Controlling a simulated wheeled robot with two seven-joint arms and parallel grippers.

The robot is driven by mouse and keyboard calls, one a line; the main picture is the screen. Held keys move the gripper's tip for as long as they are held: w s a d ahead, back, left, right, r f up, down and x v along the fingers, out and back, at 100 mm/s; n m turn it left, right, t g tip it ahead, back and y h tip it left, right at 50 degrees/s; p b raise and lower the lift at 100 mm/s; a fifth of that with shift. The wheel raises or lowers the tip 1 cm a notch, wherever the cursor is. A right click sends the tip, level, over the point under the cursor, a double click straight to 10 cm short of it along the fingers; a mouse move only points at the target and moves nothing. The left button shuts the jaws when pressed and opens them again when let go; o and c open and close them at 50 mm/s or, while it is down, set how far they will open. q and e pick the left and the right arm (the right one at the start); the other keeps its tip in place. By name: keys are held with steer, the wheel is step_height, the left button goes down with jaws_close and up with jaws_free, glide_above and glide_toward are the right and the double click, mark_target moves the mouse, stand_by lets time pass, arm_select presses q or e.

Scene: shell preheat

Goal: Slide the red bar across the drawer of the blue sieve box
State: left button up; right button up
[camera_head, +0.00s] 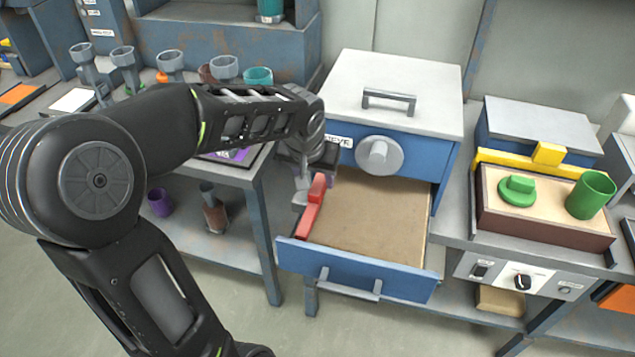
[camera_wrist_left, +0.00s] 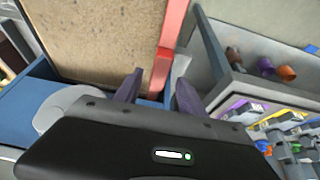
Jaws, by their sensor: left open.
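The blue sieve box (camera_head: 447,170) has a white-grey lid with a handle, a round grey knob and a "SIEVE" label. Its blue drawer (camera_head: 300,256) is pulled out and has a flat brown floor. The red bar (camera_head: 310,217) lies along the drawer's left side, with a raised red block near its back end. My left gripper (camera_head: 306,186) is at the back end of the bar, partly hidden by its own wrist. My right gripper is not in view.
A side table (camera_head: 262,160) stands left of the drawer. Several grey funnels (camera_head: 172,66) stand behind my arm.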

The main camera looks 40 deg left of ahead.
mark_target(318, 185)
arm_select(q)
steer(key=shift+x, duration=1.95)
jaws_close()
steer(key=shift+d, duration=0.1)
